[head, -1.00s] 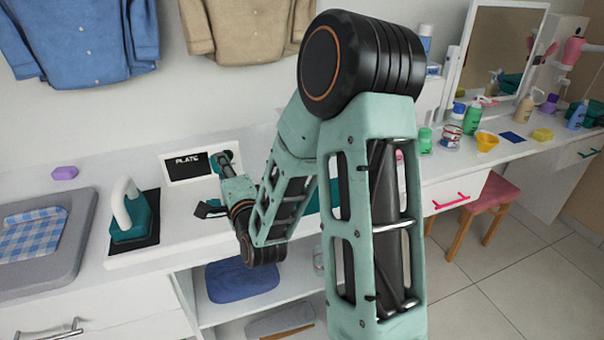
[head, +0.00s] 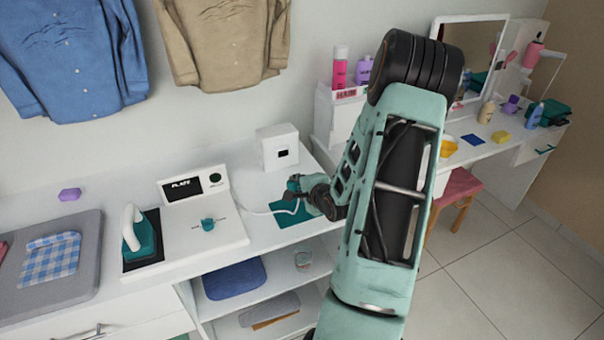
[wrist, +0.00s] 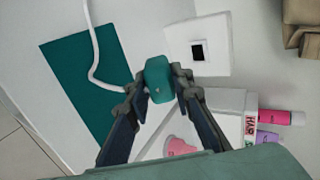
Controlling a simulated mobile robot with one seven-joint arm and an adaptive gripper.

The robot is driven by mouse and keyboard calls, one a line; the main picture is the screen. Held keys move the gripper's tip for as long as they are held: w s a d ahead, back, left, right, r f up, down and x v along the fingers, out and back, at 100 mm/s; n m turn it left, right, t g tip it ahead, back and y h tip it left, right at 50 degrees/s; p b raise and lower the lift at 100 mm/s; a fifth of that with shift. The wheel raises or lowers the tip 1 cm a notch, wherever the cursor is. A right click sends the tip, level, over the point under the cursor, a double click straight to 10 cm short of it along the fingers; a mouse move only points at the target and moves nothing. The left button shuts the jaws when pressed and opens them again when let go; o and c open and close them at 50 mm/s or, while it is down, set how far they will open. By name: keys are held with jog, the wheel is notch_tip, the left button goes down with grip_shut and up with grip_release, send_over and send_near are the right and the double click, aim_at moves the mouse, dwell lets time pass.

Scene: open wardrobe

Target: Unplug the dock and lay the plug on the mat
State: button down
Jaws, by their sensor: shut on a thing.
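My gripper (wrist: 158,92) is shut on the teal plug (wrist: 158,78), seen in the wrist view between its fingers. In the head view the plug (head: 293,184) shows small at my gripper (head: 299,190), near the back edge of the teal mat (head: 283,217). In the wrist view the mat (wrist: 75,80) lies left of the plug; the plug's height above the counter is hard to tell. A white cord (head: 257,212) runs from the dock (head: 178,236) across the mat area towards the plug. The white socket box (head: 271,151) stands behind, its dark socket empty.
A teal iron (head: 141,243) sits on the dock's left side. A grey ironing pad (head: 85,285) with a checked cloth lies farther left. Pink and purple bottles (head: 340,68) stand on a white unit at right. Open shelves are below the counter.

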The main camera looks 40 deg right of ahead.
jog(key=shift+s+d+f, duration=0.15)
jog(key=shift+s+d, duration=0.35)
jog(key=shift+d, duration=0.05)
notch_tip(320, 180, down, 6)
jog(key=b, duration=0.5)
jog(key=shift+f+b, duration=0.15)
jog(key=shift+b, duration=0.15)
jog(key=c, duration=1.6)
grip_release()
jog(key=o, duration=0.3)
